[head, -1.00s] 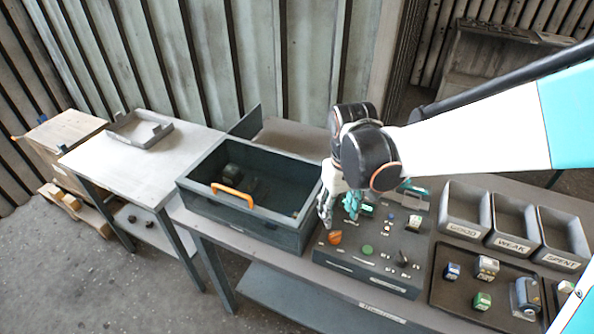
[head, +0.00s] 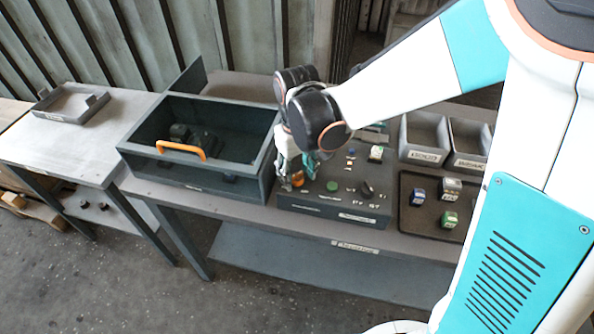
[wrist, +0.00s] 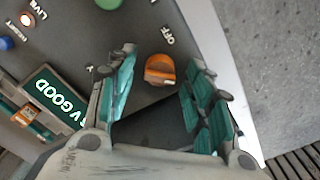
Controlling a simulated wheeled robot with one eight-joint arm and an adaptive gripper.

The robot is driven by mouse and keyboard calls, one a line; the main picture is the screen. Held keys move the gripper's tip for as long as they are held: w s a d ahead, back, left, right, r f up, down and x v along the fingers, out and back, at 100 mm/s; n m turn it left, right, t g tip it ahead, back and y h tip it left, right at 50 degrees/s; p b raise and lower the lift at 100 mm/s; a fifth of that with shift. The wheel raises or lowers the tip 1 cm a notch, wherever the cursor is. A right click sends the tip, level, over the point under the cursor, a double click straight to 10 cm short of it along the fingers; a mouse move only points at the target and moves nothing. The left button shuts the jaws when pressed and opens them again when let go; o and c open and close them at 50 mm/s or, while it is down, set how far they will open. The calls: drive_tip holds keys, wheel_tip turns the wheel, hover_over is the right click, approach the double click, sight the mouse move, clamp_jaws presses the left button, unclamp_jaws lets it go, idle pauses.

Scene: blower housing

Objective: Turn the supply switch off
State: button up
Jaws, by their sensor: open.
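The orange supply switch (wrist: 160,70) is a rotary knob on the dark control panel (wrist: 140,18). An OFF label (wrist: 168,35) is printed beside it, toward the top right in the wrist view. My gripper (wrist: 163,64) is open, with one teal-padded finger on each side of the knob. I cannot tell whether either finger touches it. In the head view the knob (head: 298,180) is partly hidden by my gripper (head: 297,170) at the panel's left end. The knob's exact setting is unclear.
A dark open box (head: 190,165) with an orange handle stands close left of my gripper. A tray (head: 425,222) with small blocks and grey bins (head: 425,135) are to the right.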

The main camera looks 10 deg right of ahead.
drive_tip(key=c, duration=1.1)
drive_tip(key=n, duration=0.4)
drive_tip(key=shift+n, duration=0.4)
drive_tip(key=n, duration=0.4)
drive_tip(key=shift+n, duration=0.3)
drive_tip(key=n, duration=0.4)
drive_tip(key=shift+n, duration=2.3)
